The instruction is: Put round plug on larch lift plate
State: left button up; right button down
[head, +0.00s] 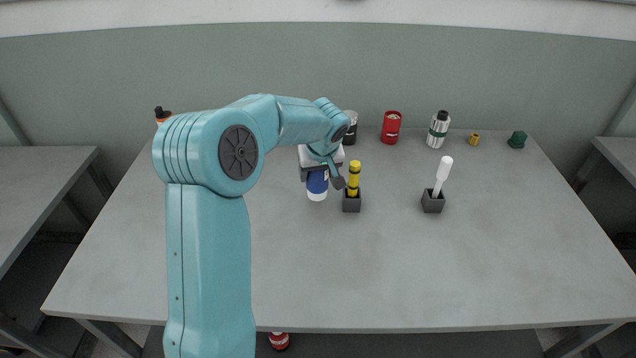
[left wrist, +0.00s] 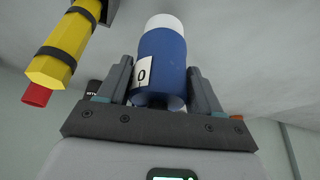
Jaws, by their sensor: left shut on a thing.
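My left gripper (head: 318,172) is shut on a blue cylinder with a white end (head: 317,190), held above the table left of a dark block. In the left wrist view, the blue cylinder (left wrist: 163,60) sits between the two fingers (left wrist: 160,88), with a white label reading "0" on its side. I cannot tell from its look whether it is the round plug. No plate marked as the larch lift plate can be made out. My right gripper is not in view.
A yellow black-banded stick (head: 353,176) stands in a dark block (head: 351,203) close beside the gripper. A white-handled tool (head: 443,170) stands in another block. A red can (head: 391,127), striped bottle (head: 438,130), brass piece (head: 474,139) and green knob (head: 517,139) line the back. The front table is clear.

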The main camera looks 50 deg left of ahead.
aim_at(318, 184)
pick_arm(q)
notch_tip(318, 184, down, 4)
jog(key=shift+r, duration=0.1)
jog(key=shift+d+f+b, duration=0.1)
jog(key=shift+f+b, duration=0.1)
jog(key=shift+b, duration=0.1)
jog(key=o, duration=1.1)
jog(key=shift+o, duration=0.2)
